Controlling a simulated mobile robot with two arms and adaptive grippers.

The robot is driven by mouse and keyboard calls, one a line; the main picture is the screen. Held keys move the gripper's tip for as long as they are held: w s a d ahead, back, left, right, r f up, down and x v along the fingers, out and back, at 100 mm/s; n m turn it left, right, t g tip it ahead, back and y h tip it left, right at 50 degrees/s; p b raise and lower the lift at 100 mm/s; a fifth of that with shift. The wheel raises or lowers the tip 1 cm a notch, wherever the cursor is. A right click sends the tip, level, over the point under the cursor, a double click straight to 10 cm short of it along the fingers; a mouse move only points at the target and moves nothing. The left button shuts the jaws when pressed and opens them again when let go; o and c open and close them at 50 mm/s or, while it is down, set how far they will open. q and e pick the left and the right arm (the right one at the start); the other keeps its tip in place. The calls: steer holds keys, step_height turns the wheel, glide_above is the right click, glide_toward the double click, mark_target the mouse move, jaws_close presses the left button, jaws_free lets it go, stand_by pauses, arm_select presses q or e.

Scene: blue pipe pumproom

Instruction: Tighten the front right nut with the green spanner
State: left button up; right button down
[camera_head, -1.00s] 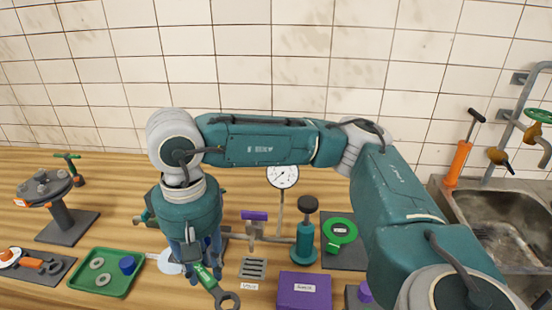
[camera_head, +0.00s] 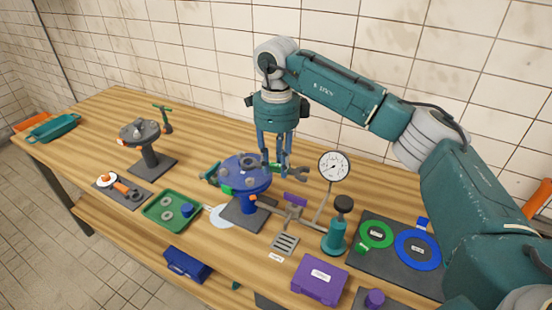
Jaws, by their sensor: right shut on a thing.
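My right gripper (camera_head: 275,165) points down, shut on the green spanner (camera_head: 297,172), whose grey open end sticks out to the right. The spanner is just behind and right of the blue round flange (camera_head: 246,184); whether it touches the flange or a nut cannot be told. The flange stands on a post on a dark base plate (camera_head: 242,217). Several grey nuts or bolt heads sit on its top, one of them near the front right (camera_head: 250,182). Their tightness cannot be seen. My left gripper is not in view.
A dial gauge (camera_head: 334,166) and a teal pump-like bottle (camera_head: 336,237) stand right of the flange. A green tray (camera_head: 155,213) and a grey flange stand (camera_head: 140,132) are to its left. A purple box (camera_head: 320,279) lies in front. Bare wood shows at the back left.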

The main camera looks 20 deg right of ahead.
mark_target(276, 173)
steer(key=shift+f+b, duration=0.3)
steer(key=shift+f, duration=0.45)
steer(key=shift+f+b, duration=1.1)
steer(key=shift+f, duration=0.4)
steer(key=shift+r, duration=0.15)
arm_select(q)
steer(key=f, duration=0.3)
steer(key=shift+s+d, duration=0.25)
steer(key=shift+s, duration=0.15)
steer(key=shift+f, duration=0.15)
arm_select(e)
steer(key=shift+f, duration=0.4)
arm_select(q)
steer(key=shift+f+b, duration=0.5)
steer(key=shift+b, duration=0.1)
arm_select(e)
steer(key=shift+f, duration=0.75)
steer(key=shift+a, duration=0.1)
